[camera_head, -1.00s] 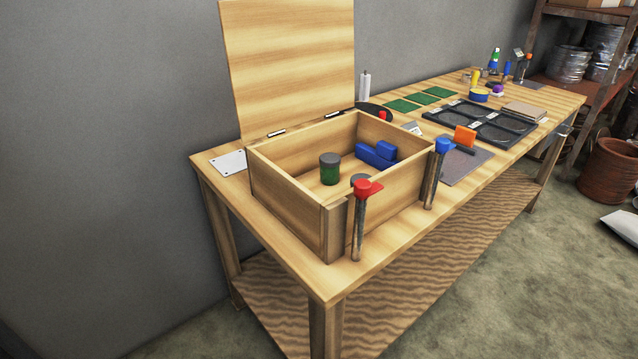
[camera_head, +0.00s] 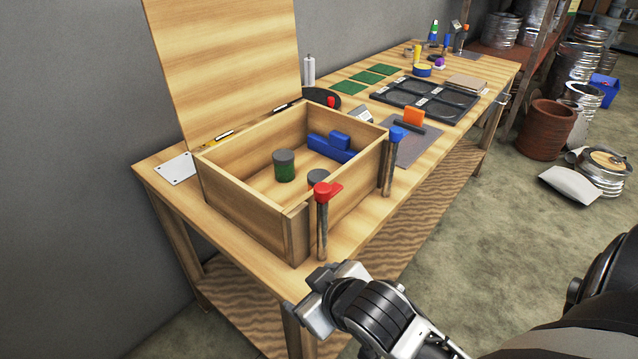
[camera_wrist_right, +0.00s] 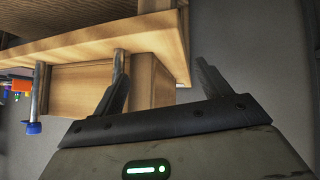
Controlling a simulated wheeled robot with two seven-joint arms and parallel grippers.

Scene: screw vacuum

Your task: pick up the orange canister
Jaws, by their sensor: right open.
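No canister with a plainly orange body shows. In the head view, a green canister (camera_head: 284,166) with a dark grey lid stands upright in the open wooden box (camera_head: 238,208). My right gripper (camera_head: 322,295) is in front of the table corner, outside and below the box, apart from the canisters. The right wrist view shows its fingers (camera_wrist_right: 161,66) spread, with nothing between them. My left gripper is out of view.
A red-topped clamp (camera_head: 323,215) and a blue-topped clamp (camera_head: 393,160) stand at the box's front side. Blue blocks (camera_head: 331,147) lie inside; the lid (camera_head: 225,65) is raised. An orange-handled tool (camera_head: 413,117), black tray (camera_head: 425,99) and green squares (camera_head: 365,78) occupy the table beyond.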

